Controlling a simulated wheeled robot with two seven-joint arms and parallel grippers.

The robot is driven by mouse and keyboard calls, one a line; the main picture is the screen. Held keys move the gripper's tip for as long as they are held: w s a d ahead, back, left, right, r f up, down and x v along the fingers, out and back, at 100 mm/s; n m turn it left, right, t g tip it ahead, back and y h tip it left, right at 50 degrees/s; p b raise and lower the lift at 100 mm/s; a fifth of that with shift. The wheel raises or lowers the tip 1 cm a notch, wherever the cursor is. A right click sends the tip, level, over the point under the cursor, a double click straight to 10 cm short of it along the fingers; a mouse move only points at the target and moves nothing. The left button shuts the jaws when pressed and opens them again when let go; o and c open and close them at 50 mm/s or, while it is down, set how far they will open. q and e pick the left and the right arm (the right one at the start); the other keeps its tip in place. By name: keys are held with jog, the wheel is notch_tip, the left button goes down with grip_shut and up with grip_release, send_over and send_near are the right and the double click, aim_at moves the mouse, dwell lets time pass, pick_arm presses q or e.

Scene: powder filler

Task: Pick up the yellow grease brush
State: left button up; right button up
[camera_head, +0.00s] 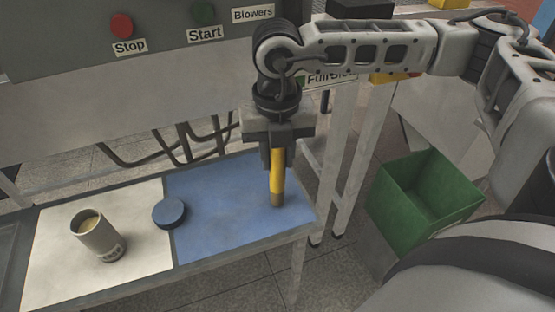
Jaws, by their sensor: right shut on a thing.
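The yellow grease brush (277,172) hangs upright in my right gripper (277,150), which is shut on its upper part and points down. The brush's darker brown lower end is over the right part of the blue mat (225,225). I cannot tell whether its tip touches the mat. My left gripper is not in view.
A grey cup (97,240) with pale contents stands on the white mat (50,250) at left. A green bin (420,205) stands right of the table. The control panel (160,70) is behind.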

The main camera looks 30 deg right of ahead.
jog(key=s+a+r+b, duration=0.2)
jog(key=s+a+r, duration=0.3)
jog(key=a+r, duration=0.6)
jog(key=shift+s+a+r, duration=0.2)
jog(key=shift+a+r, duration=0.2)
jog(key=shift+a, duration=0.6)
